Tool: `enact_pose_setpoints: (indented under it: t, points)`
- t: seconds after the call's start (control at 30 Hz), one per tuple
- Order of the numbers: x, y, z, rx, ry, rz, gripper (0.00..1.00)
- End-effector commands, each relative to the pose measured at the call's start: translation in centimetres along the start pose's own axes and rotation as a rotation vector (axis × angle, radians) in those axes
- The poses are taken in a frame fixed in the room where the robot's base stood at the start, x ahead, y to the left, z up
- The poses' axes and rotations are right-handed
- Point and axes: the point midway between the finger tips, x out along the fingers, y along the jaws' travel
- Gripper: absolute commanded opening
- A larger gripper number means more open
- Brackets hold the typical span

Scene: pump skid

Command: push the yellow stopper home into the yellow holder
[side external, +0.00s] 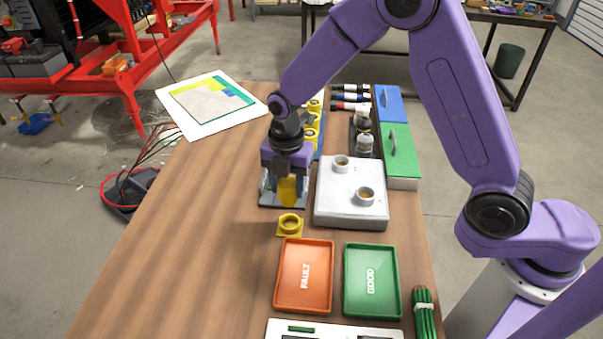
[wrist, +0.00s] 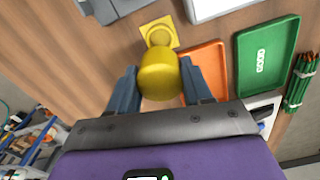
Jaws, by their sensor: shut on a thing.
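The yellow stopper (side external: 287,190) is held upright in my gripper (side external: 287,188), above the table near a grey stand. In the wrist view the stopper (wrist: 160,76) sits between the blue-grey fingers of my gripper (wrist: 162,84). The fingers look shut on it. The yellow holder (side external: 290,225) is a square base with a round raised ring, on the wooden table just in front of my gripper. In the wrist view the holder (wrist: 158,33) lies beyond the stopper, which partly covers it. The stopper is apart from the holder.
A grey block with two round sockets (side external: 350,205) stands right of my gripper. The orange FAULT tray (side external: 304,300) and green GOOD tray (side external: 371,300) lie in front. Green pencils (side external: 426,315) lie at the right edge. The table left of the holder (side external: 190,250) is clear.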

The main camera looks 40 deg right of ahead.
Motion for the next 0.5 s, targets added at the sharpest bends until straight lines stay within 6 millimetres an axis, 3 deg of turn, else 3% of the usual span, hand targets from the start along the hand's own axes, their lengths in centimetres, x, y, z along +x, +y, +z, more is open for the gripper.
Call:
enact_pose_setpoints:
  t: [0.5]
  points:
    - [4.1,-0.1,0.0,0.001,0.001,-0.003,0.13]
